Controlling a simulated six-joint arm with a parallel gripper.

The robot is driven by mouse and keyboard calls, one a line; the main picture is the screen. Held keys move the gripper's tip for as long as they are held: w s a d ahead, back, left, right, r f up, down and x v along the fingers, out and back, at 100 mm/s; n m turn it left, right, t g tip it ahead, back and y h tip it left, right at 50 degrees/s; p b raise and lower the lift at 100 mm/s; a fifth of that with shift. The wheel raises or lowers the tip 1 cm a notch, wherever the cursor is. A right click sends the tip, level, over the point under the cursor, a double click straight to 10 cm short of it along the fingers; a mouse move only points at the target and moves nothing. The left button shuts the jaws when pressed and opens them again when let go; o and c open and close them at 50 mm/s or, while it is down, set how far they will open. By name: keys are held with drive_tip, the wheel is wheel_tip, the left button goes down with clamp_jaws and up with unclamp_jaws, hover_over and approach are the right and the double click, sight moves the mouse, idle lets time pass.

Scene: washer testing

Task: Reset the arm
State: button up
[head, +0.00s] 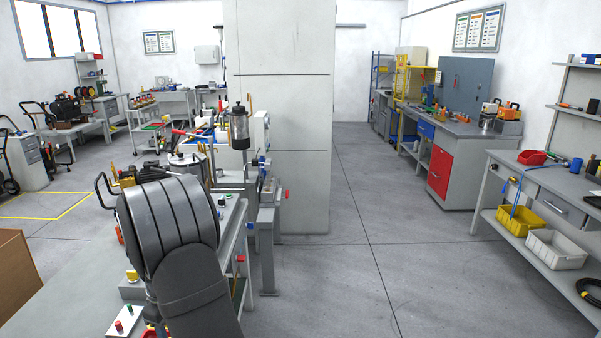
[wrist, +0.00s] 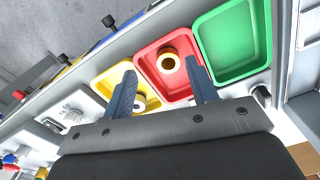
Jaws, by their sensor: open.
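My gripper (wrist: 160,67) shows in the wrist view with its two blue-grey fingers spread apart and nothing between them. Its fingers reach over a row of open bins. The yellow bin (wrist: 105,85) is partly behind the left finger and holds a pale round part (wrist: 139,102). The green bin (wrist: 235,45) at the right looks empty. In the head view my arm's large grey joint fills the lower left, and I cannot make out the gripper there.
A crowded workbench (head: 75,310) runs under my arm, with a dark-topped glass canister (head: 239,128) behind it. A tall pale column (head: 280,90) stands beyond. At the right, a side bench (head: 500,165) carries tools. The grey floor (head: 340,270) between them is clear.

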drive_tip(key=w+d+r, duration=0.1)
drive_tip(key=d+r, duration=0.5)
drive_tip(key=d, duration=0.3)
drive_tip(key=w+a+f+n, duration=0.1)
drive_tip(key=a, duration=0.8)
drive_tip(key=w+a+f+n, duration=0.1)
drive_tip(key=a+f, duration=0.1)
drive_tip(key=a, duration=0.8)
drive_tip(key=w+a+f+n, duration=0.1)
drive_tip(key=w+a+f, duration=0.1)
drive_tip(key=a, duration=0.7)
drive_tip(key=shift+a+f, duration=0.15)
drive_tip(key=shift+a, duration=0.1)
drive_tip(key=shift+s+a+f, duration=0.1)
drive_tip(key=shift+a+f, duration=0.05)
drive_tip(key=shift+a, duration=0.2)
drive_tip(key=shift+d+f, duration=0.1)
drive_tip(key=shift+f, duration=0.4)
